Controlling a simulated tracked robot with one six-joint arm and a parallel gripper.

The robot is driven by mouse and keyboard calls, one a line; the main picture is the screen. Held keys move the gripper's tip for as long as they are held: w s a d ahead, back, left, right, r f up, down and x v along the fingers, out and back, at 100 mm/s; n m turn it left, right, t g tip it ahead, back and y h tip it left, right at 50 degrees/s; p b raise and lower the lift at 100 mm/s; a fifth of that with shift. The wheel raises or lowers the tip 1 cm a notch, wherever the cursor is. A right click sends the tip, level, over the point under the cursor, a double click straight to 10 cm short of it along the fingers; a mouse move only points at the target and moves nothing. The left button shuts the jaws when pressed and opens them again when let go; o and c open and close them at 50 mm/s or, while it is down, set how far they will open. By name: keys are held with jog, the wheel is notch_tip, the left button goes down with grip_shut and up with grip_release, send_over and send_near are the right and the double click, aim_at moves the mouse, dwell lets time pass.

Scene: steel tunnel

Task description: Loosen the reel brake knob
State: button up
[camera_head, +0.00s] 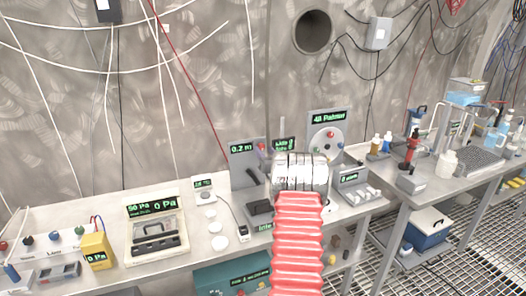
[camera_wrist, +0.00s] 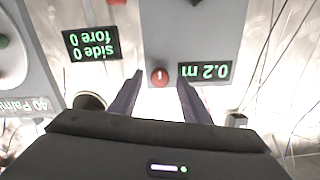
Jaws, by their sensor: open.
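A small round red knob (camera_wrist: 159,76) with a white mark sits on a grey panel (camera_wrist: 190,25) beside a green "0.2 m" display (camera_wrist: 205,71) in the wrist view, which looks upside down. It appears to be the reel brake knob. My gripper (camera_wrist: 160,80) is open, its two dark fingers on either side of the knob. Whether they touch it cannot be told; gaps show on both sides. In the head view the same "0.2 m" panel (camera_head: 241,172) stands at the back of the bench, behind my arm. My fingers are not clear there.
A "40 Palmer" panel (camera_head: 316,120) with coloured knobs stands to the right. A "side 0 fore 0" display (camera_wrist: 91,44) is close by in the wrist view. A balance-like instrument (camera_head: 155,212) and a yellow meter (camera_head: 97,248) stand on the bench to the left.

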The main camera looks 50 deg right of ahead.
jog(key=shift+x, duration=0.85)
jog(key=shift+c, duration=0.4)
jog(key=c, duration=1)
jog(key=shift+o, duration=0.2)
